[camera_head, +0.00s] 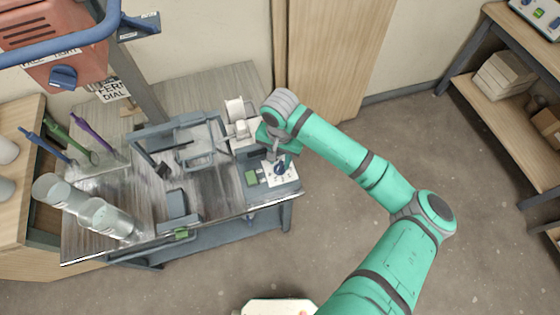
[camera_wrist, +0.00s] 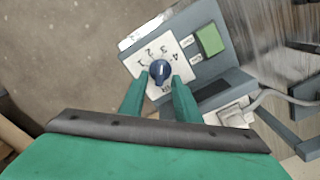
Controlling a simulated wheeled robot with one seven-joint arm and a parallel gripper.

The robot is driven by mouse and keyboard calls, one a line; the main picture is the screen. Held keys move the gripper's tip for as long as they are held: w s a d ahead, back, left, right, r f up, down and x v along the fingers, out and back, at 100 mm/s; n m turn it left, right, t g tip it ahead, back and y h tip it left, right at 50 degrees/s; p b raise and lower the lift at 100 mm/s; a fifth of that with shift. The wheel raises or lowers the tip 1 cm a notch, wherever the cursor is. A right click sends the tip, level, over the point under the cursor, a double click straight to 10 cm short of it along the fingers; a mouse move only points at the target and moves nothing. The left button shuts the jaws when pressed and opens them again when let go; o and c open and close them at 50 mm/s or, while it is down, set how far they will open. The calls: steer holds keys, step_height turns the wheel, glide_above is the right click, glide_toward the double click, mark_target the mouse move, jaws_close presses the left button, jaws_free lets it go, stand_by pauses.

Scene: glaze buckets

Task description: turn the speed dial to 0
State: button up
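The speed dial (camera_wrist: 159,71) is a dark blue round knob on a white plate (camera_wrist: 138,57) marked 1, 2, 3 and 4. A light mark on the knob seems to face the upper numbers, about 3, but it is small. The 0 is not visible; a finger covers part of the plate. My gripper (camera_wrist: 160,77) has one green finger on each side of the knob, with small gaps seemingly left between. In the head view the dial (camera_head: 280,169) sits on the grey control box at the table's right end, with my gripper (camera_head: 277,152) over it.
A green button (camera_wrist: 210,40) sits beside the dial plate. A cable and white plug (camera_wrist: 235,113) lie close by. The table holds a grey frame (camera_head: 180,140) and clear cylinders (camera_head: 105,218). A red box (camera_head: 52,40) hangs at upper left. Floor right of the table is free.

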steer(key=shift+f, duration=0.95)
jaws_close()
